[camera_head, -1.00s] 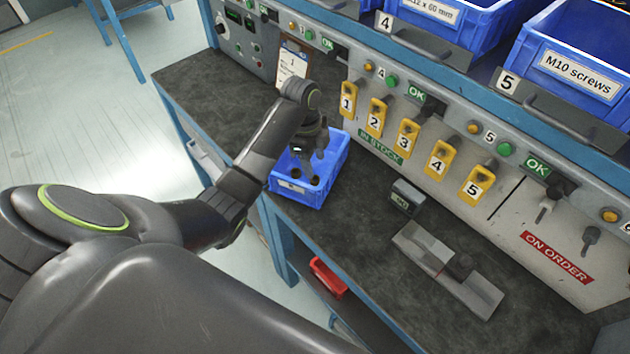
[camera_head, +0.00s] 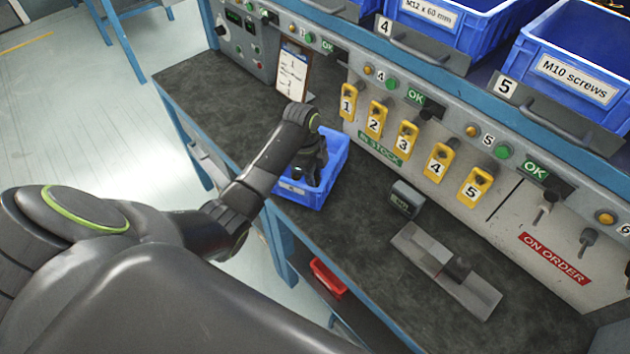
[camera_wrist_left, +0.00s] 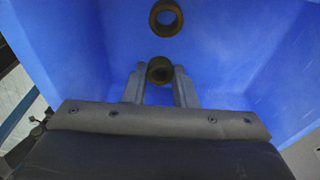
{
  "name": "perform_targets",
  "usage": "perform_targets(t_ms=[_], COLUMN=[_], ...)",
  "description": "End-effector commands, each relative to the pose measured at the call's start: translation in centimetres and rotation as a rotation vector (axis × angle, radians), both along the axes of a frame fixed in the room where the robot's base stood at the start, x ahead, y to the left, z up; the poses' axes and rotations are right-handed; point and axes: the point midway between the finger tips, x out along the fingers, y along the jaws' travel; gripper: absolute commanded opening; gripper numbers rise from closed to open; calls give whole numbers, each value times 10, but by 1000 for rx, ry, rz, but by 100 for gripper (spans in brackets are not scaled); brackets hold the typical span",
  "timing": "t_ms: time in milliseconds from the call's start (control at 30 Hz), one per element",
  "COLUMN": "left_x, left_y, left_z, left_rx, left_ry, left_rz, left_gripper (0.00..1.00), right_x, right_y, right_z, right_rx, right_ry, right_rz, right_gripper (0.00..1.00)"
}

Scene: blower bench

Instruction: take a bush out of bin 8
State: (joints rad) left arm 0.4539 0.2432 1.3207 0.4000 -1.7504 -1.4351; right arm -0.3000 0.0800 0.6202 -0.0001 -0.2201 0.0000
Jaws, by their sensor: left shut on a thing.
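A small blue bin (camera_head: 337,165) stands on the bench; its label is too small to read. My left gripper (camera_head: 314,174) reaches down into this bin. In the left wrist view its two fingers (camera_wrist_left: 160,88) are on either side of a bush (camera_wrist_left: 160,69), a short brownish ring with a dark hole, and are shut on it. A second bush (camera_wrist_left: 166,16) lies on the bin floor just beyond, apart from the fingers. The arm and gripper hide part of the bin's inside in the head view. My right gripper is not in view.
A grey fixture (camera_head: 447,270) and a small box (camera_head: 405,199) stand on the bench to the right. A clipboard (camera_head: 293,73) leans behind the bin. Yellow numbered tags (camera_head: 407,139) hang along the back panel. The bench left of the bin is clear.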

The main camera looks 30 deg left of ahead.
Motion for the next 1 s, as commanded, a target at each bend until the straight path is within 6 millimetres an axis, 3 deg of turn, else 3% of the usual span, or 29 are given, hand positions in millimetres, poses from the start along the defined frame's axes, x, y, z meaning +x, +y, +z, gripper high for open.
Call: perform_targets(t_ms=[367, 800, 1000], left_x=[1, 1, 0], left_y=[0, 0, 0], left_z=[7, 88, 100], left_rx=[1, 0, 0], left_ry=[-2, -4, -1], left_rz=[-1, 1, 2], left_gripper=[2, 2, 2], right_x=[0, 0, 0], right_y=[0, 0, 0], right_z=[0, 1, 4], right_rx=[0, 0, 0], right_ry=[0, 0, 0], right_rz=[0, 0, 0], right_gripper=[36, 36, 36])
